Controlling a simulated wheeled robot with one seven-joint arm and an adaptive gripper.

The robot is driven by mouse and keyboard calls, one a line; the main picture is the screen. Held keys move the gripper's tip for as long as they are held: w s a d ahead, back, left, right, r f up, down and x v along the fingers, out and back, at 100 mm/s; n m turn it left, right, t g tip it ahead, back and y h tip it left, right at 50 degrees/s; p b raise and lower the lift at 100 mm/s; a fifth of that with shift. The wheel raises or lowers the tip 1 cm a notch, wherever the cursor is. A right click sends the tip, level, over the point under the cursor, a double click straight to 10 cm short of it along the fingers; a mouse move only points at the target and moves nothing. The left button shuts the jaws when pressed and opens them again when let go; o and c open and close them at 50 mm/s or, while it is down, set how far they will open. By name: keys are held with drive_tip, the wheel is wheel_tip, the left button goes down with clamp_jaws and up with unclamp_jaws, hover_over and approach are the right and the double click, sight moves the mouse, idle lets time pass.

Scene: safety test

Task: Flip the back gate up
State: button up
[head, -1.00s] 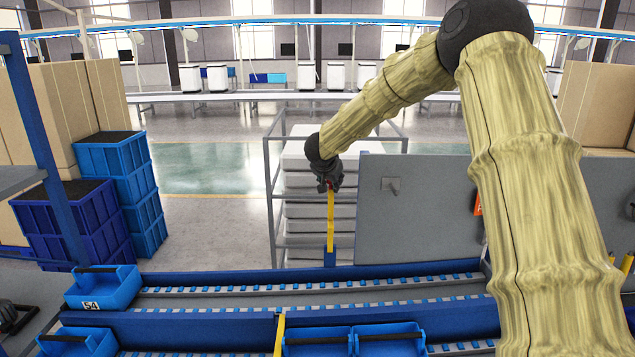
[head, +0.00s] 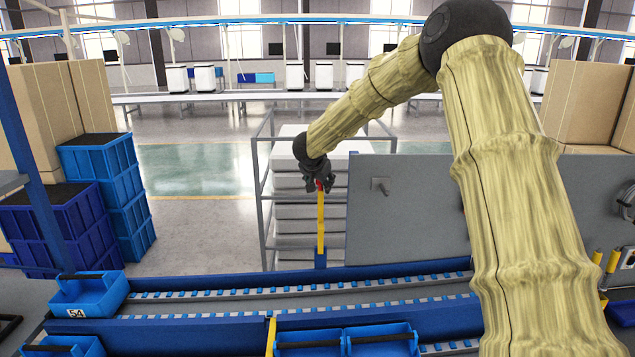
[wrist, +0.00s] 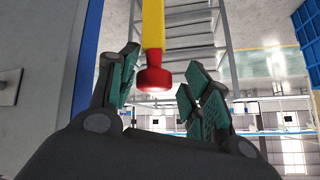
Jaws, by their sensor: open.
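The back gate is a thin yellow bar (head: 321,225) with a red tip. It stands upright on a blue base at the far edge of the conveyor. My gripper (head: 317,181) is at the bar's top end. In the wrist view the yellow bar (wrist: 153,30) ends in a red knob (wrist: 154,78) between my open gripper's (wrist: 160,90) green-padded fingers. A gap shows on both sides of the knob, and I see no firm grip on it.
A grey panel (head: 420,215) stands just right of the bar. A second yellow bar (head: 271,337) is at the near conveyor rail. Blue bins (head: 88,293) sit on the conveyor's left end and front. A rack (head: 262,200) stands behind.

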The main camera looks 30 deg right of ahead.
drive_tip(key=shift+s+a+r, duration=0.3)
drive_tip(key=shift+s+r, duration=0.15)
drive_tip(key=shift+r, duration=0.05)
drive_tip(key=v, duration=1)
drive_tip(key=shift+w+a, duration=0.1)
drive_tip(key=shift+a, duration=0.1)
